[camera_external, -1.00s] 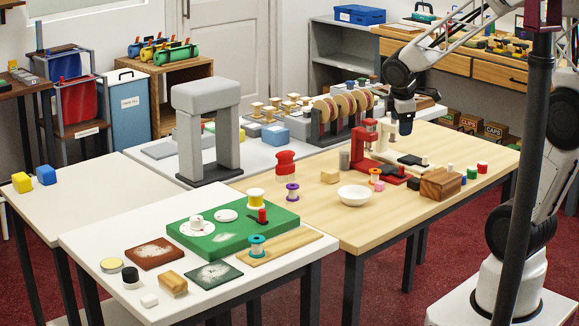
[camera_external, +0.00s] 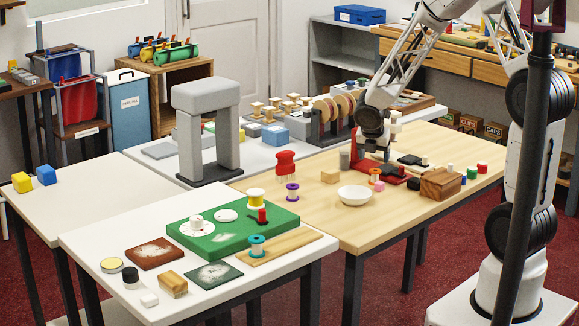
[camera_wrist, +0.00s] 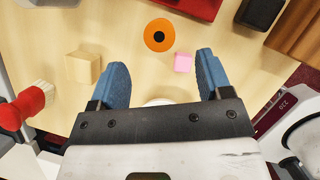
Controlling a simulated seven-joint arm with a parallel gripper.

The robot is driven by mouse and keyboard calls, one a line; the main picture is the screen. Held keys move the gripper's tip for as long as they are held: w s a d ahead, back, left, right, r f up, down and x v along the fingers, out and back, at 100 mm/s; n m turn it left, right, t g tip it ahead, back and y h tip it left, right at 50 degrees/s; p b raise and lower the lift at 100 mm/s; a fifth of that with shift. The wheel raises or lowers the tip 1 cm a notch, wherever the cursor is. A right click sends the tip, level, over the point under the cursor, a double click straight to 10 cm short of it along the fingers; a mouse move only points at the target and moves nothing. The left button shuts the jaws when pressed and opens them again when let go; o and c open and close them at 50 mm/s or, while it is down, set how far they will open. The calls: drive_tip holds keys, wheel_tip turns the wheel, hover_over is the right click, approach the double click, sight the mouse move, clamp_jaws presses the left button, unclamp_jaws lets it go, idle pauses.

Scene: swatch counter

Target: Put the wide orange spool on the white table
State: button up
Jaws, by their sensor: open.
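The orange spool (camera_external: 376,174) stands upright on the light wooden table, just behind a small pink cube (camera_external: 380,186). In the wrist view the spool (camera_wrist: 148,36) is seen from above as an orange disc with a dark hole, with the pink cube (camera_wrist: 183,63) beside it. My gripper (camera_external: 373,152) is above the wooden table, over or just behind the spool. Its blue fingers (camera_wrist: 163,72) are spread and empty, and the spool lies beyond their tips in the wrist view. A white table (camera_external: 85,236) stands at the front left.
The white table carries a green board (camera_external: 190,241), a yellow spool (camera_external: 256,200) and a teal spool (camera_external: 257,243). A white bowl (camera_external: 355,196), red brush (camera_external: 285,162), purple spool (camera_external: 292,193), wooden block (camera_external: 440,184) and red machine (camera_external: 393,171) surround the orange spool.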

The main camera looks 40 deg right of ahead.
sight(375, 170)
idle(0.3)
drive_tip(key=shift+x, duration=1.3)
drive_tip(key=shift+x, duration=2.55)
drive_tip(key=shift+c, duration=0.3)
drive_tip(key=c, duration=1)
wheel_tip(375, 170, up, 28)
